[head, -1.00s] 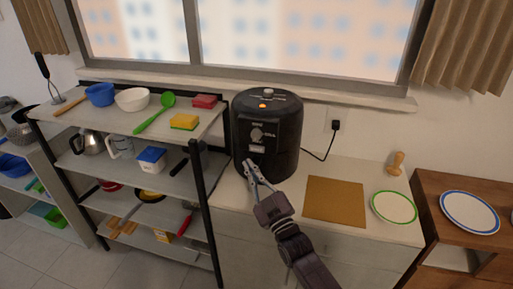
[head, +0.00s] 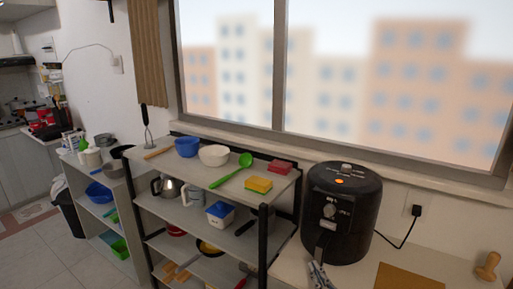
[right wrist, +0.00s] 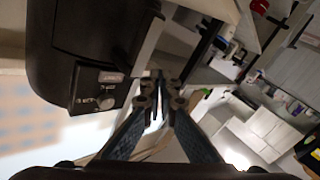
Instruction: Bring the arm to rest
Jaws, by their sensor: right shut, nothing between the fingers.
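My right gripper (head: 320,275) shows at the bottom edge of the head view, in front of the black air fryer (head: 341,212). Only its finger part is in the picture; the rest of the arm is below the frame. In the right wrist view its fingers (right wrist: 160,82) come together and hold nothing. The air fryer (right wrist: 75,50) fills the upper left of that view, with its knob panel near the fingers. An orange light glows on its top in the head view. My left gripper is not in view.
A shelf rack (head: 215,180) with bowls, a green spoon and sponges stands left of the air fryer. A brown board (head: 408,278) and a wooden pestle-like object (head: 487,266) lie on the counter at right. A trash bin (head: 66,213) stands far left.

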